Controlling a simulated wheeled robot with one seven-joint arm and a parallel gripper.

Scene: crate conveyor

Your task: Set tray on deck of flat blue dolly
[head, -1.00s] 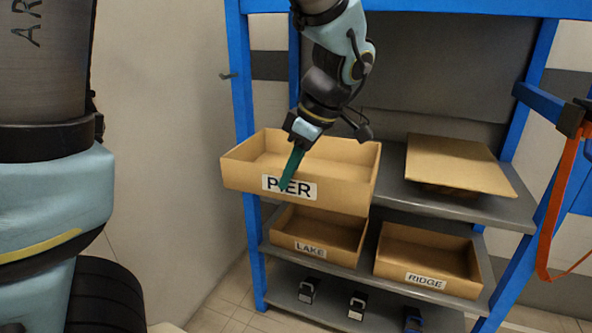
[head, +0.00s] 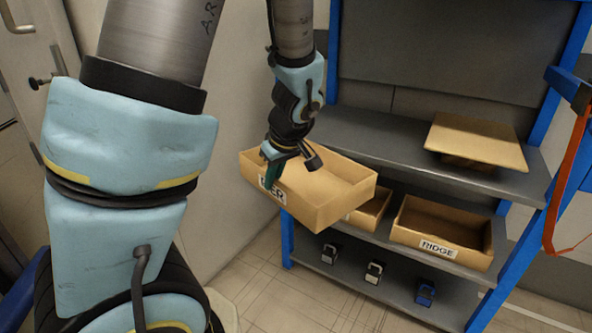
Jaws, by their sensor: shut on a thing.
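A tan cardboard tray (head: 325,208) with a white label, partly covered by the fingers, hangs in front of the shelf unit. My gripper (head: 273,176) is shut on the tray's front wall, at the label, with its dark green fingers pointing down. The tray is empty and held clear in the air, turned at an angle to the shelves. No flat blue dolly can be made out for certain. A strip of something dark blue (head: 18,283) shows at the lower left edge, and I cannot tell what it is.
The blue-framed shelf unit (head: 400,150) holds a RIDGE tray (head: 440,248), another tray half hidden behind the held one, and a flat cardboard piece (head: 476,140) on top. Small devices stand on the lowest shelf. Tiled floor (head: 265,300) is clear below the tray.

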